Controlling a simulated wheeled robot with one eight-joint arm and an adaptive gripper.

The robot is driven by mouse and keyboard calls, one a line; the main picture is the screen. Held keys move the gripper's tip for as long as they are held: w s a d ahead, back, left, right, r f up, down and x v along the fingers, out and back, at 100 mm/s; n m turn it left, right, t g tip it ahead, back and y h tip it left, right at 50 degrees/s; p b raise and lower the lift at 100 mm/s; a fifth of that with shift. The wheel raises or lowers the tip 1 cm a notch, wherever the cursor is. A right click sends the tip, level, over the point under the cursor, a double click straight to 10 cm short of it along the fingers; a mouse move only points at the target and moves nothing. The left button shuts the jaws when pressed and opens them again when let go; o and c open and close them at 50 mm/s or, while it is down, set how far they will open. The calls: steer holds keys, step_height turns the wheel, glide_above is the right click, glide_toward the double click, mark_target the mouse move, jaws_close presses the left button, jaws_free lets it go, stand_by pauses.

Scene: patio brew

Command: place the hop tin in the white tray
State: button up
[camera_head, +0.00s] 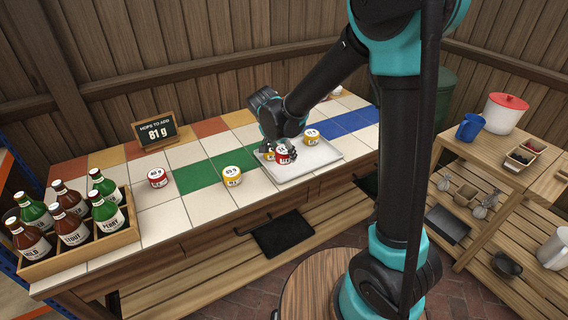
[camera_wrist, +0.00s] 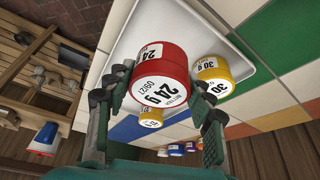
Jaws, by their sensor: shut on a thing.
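My gripper (camera_head: 281,147) is shut on a red tin (camera_head: 283,158) with a white label. In the wrist view the red tin (camera_wrist: 160,72) reads 24 g and sits between the two fingers (camera_wrist: 160,96). It is over the white tray (camera_head: 322,164); whether its base touches the tray floor I cannot tell. The tray also shows behind the tin in the wrist view (camera_wrist: 200,28). Another yellow tin (camera_head: 268,153) is beside the red one, partly hidden by my gripper.
A red tin (camera_head: 157,178) and a yellow tin (camera_head: 232,176) stand on the tiled counter left of the tray. A sign (camera_head: 155,130) reads 81 g. A bottle crate (camera_head: 82,258) is at the left end. Tiles between the crate and tray are mostly clear.

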mark_target(284, 170)
steer(key=shift+f, duration=2.4)
steer(key=shift+f, duration=0.1)
steer(key=o, duration=1.1)
steer(key=shift+o, duration=0.2)
